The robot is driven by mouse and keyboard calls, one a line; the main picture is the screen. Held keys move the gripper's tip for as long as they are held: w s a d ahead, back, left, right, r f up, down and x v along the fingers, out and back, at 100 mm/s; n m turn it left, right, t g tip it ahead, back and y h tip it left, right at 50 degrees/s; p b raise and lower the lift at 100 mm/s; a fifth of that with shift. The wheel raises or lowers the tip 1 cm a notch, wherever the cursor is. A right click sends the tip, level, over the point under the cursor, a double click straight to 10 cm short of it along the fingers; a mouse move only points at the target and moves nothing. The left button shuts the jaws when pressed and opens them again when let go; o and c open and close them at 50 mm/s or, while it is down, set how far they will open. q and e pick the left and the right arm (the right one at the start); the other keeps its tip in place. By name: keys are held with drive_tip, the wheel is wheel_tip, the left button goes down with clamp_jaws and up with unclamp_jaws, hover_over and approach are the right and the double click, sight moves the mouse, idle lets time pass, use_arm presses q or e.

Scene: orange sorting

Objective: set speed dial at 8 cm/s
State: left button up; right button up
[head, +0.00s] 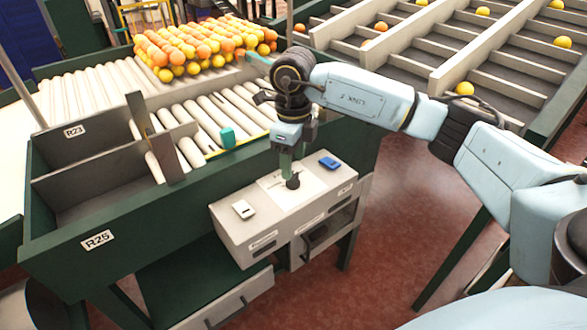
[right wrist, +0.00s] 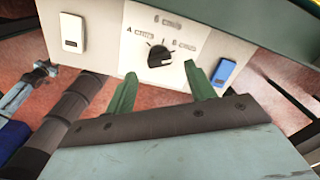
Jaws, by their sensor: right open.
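The speed dial (head: 293,182) is a black knob on a white plate on top of the grey control box (head: 232,232). In the right wrist view the dial (right wrist: 160,57) has 4, 6 and 8 cm/s labels around it, with 4 at left, 6 at top and 8 at right. I cannot tell surely which mark its pointer faces. My right gripper (head: 288,170) points down over the dial. In the right wrist view its green fingers (right wrist: 160,68) are spread, one on each side of the knob, with gaps. My left gripper is not in view.
A white switch (head: 244,209) and a blue switch (head: 329,163) flank the dial plate. Behind stands a roller conveyor (head: 222,112) with a teal block (head: 228,138) and piled oranges and yellow fruit (head: 200,45). Sorting lanes (head: 440,50) lie at upper right.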

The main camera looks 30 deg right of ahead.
sight(294, 175)
wheel_tip(294, 175, up, 10)
idle(0.3)
drive_tip(key=shift+f, duration=0.15)
